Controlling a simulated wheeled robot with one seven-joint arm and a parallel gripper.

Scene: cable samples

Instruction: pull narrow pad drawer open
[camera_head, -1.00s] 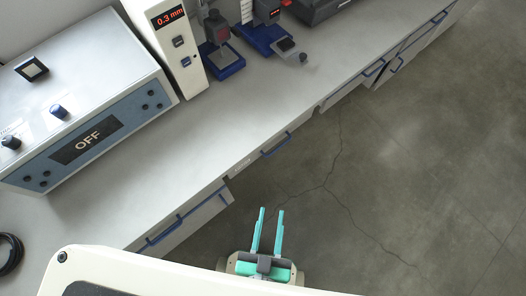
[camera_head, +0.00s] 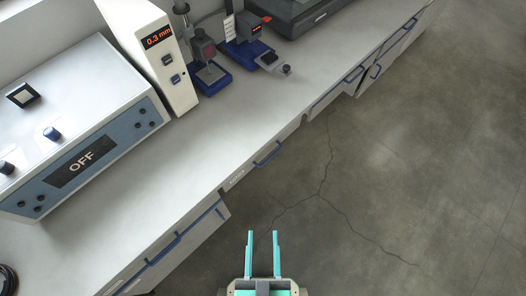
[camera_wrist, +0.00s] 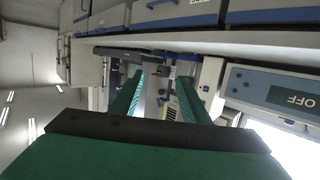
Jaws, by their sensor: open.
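Drawer fronts with blue bar handles run along the bench's floor-side edge. A closed front with a small label carries a middle handle (camera_head: 267,154). A lower-left front has a longer handle (camera_head: 163,249), and a further handle (camera_head: 354,75) shows up the bench. The label is too small to read, so I cannot tell which is the narrow pad drawer. My gripper (camera_head: 263,236) is open and empty over the floor, apart from the fronts and below the middle handle in the picture. In the wrist view, its green fingers are spread (camera_wrist: 160,75), with drawer fronts along the top.
The grey benchtop (camera_head: 200,165) holds a blue-fronted box (camera_head: 85,120) reading OFF, a white gauge (camera_head: 150,55) reading 0.3 mm, and small blue-based devices (camera_head: 208,75). A black coil (camera_head: 8,280) lies at lower left. The cracked floor (camera_head: 400,190) is clear.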

